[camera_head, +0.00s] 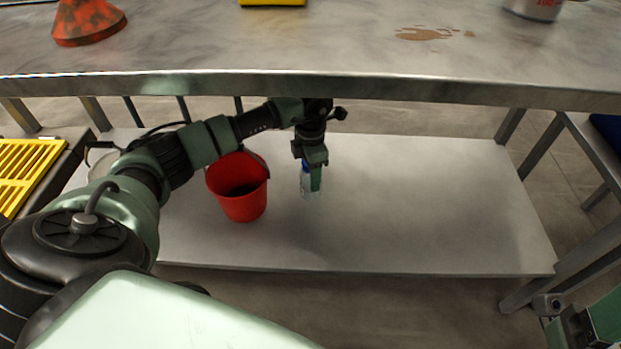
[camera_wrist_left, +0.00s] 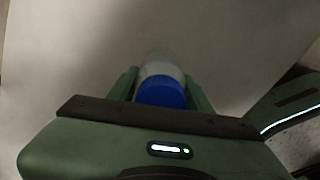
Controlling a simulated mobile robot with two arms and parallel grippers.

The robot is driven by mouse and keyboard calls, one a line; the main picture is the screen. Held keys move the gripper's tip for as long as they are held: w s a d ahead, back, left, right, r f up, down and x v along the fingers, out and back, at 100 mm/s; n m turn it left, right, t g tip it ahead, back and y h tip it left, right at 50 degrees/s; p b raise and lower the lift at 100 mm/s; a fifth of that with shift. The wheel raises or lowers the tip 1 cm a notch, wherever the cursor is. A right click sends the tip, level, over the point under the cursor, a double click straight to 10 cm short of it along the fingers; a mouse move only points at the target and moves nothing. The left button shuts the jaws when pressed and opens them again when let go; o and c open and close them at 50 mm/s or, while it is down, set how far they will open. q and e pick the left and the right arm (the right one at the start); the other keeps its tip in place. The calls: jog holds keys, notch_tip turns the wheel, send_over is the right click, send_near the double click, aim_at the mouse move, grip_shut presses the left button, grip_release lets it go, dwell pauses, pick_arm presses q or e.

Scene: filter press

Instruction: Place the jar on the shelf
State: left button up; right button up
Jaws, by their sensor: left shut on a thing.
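The jar (camera_head: 305,187) is small and clear with a blue lid, and it is upright at the lower shelf (camera_head: 400,210) under the workbench. My left gripper (camera_head: 313,178) reaches down from above and is shut on the jar. In the left wrist view the blue lid (camera_wrist_left: 160,92) sits between the two green fingers (camera_wrist_left: 160,88), with the pale shelf behind it. I cannot tell whether the jar's base touches the shelf. A green and black part of my right arm (camera_head: 590,325) shows at the lower right edge; its jaws cannot be made out.
A red bucket (camera_head: 238,200) stands on the shelf left of the jar. The shelf is clear to the right. The bench top (camera_head: 300,50) overhangs the shelf and carries a red-orange cone (camera_head: 88,22) and a metal can (camera_head: 534,8). A yellow grate (camera_head: 28,170) lies at far left.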

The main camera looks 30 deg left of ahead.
pick_arm(q)
jog(key=shift+f, duration=0.65)
jog(key=shift+r, duration=0.15)
jog(key=shift+f, duration=0.2)
jog(key=o, duration=1.5)
jog(key=shift+r, duration=0.1)
